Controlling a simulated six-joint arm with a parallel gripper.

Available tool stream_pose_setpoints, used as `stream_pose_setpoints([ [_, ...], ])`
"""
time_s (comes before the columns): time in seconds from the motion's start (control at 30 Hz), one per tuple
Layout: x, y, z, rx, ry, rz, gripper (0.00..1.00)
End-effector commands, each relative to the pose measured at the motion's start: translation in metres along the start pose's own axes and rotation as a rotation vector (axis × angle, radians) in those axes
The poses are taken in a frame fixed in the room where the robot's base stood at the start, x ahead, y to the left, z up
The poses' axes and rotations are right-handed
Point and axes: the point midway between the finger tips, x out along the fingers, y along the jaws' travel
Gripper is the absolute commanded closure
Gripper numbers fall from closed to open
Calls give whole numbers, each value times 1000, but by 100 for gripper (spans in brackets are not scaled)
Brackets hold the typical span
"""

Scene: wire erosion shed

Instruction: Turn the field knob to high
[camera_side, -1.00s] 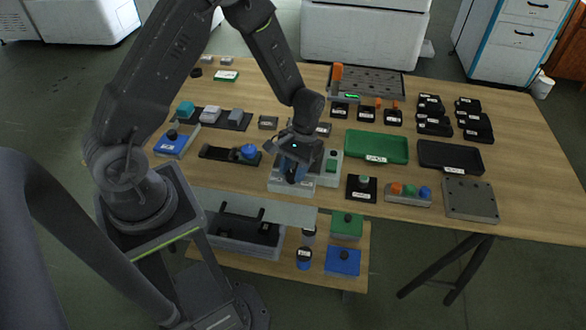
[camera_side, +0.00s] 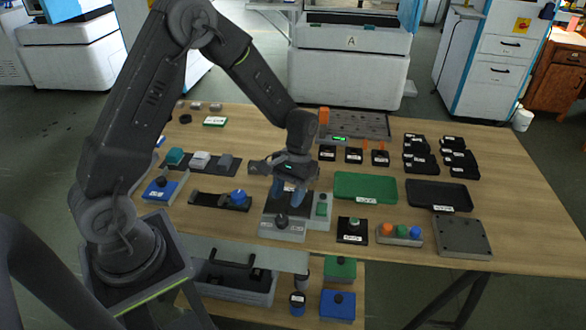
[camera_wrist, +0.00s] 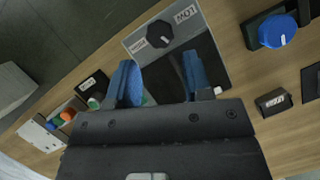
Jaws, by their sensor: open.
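The black knob (camera_side: 282,219) sits on the front of a grey box (camera_side: 268,234) near the table's front edge. In the wrist view the knob (camera_wrist: 158,35) lies between a label reading LOW and a second label that I cannot read surely. A small light mark shows on the knob; I cannot tell clearly which label it points to. My gripper (camera_side: 291,194) is above the box's dark rear part, behind the knob. Its blue fingers are apart and empty in the wrist view (camera_wrist: 160,78), with the knob beyond the tips, not between them.
A box with a green button (camera_side: 322,209) stands close right of the grey box. A blue knob (camera_side: 238,198) on a black base is to the left. A green tray (camera_side: 365,187) and a black tray (camera_side: 438,195) lie to the right.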

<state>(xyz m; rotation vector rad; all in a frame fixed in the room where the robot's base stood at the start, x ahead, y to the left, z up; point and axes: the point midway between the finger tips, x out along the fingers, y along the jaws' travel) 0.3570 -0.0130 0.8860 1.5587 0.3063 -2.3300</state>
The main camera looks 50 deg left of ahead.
Motion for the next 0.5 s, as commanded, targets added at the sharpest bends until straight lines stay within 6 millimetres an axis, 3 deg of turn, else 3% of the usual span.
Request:
stream_pose_setpoints([
  [0.2, -48, 0, -1, 0, 5, 1, 54],
  [0.5, -77, 0, 0, 0, 0, 0, 54],
])
